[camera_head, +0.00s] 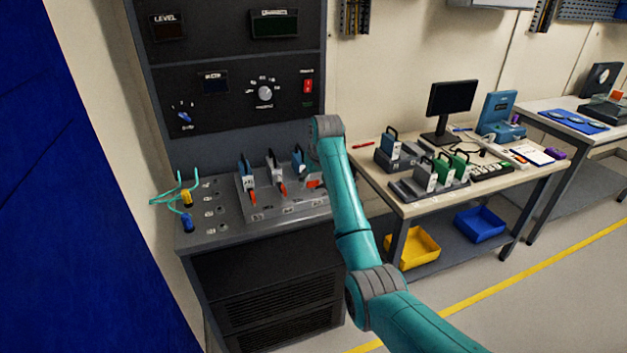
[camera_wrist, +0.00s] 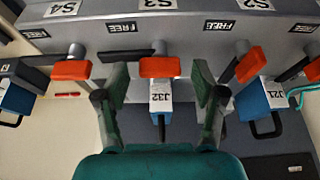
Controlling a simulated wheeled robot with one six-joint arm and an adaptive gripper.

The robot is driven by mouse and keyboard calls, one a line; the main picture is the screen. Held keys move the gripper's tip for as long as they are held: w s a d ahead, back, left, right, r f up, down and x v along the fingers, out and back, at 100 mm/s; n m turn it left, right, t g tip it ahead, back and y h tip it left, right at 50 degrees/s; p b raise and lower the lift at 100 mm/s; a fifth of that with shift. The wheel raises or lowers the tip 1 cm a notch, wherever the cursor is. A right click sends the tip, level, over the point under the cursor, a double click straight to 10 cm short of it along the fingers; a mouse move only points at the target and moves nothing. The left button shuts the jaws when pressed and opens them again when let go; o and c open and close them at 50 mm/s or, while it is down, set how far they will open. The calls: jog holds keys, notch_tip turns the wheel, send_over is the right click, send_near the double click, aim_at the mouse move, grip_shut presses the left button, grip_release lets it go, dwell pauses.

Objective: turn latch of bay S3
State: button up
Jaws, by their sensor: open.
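The S3 label (camera_wrist: 158,4) is at the top middle of the wrist view, inverted. Below it are the red-orange latch (camera_wrist: 160,68) of bay S3, lying crosswise, and a blue and white module (camera_wrist: 161,97) with an inverted tag that seems to read J32. My gripper (camera_wrist: 162,92) is open and empty, with one dark finger on each side of the latch and module. I cannot tell whether either finger touches the latch. In the head view my arm covers my gripper and part of the sloped bay block (camera_head: 268,205).
In the head view, yellow and blue plugs with teal cables (camera_head: 186,200) stand left of the block. A workbench (camera_head: 400,205) with modules is to the right.

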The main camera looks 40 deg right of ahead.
jog(key=c, duration=1.1)
jog(key=shift+c, duration=0.2)
jog(key=shift+n, duration=0.3)
jog(key=n, duration=0.1)
jog(key=n+y, duration=0.1)
jog(key=n, duration=0.1)
jog(key=shift+d+r+y, duration=0.1)
jog(key=shift+d+y, duration=0.05)
jog(key=shift+y, duration=0.15)
jog(key=n+y, duration=0.1)
jog(key=n, duration=0.4)
jog(key=shift+d+y, duration=0.1)
jog(key=shift+y, duration=0.3)
jog(key=n+g+y, duration=0.1)
jog(key=n, duration=0.3)
jog(key=shift+w, duration=0.1)
jog(key=shift+n+g+y, duration=0.3)
jog(key=shift+n+g, duration=0.15)
jog(key=shift+n, duration=0.75)
jog(key=shift+n+g+y, duration=0.3)
jog(key=shift+n+g, duration=0.15)
jog(key=shift+n, duration=0.75)
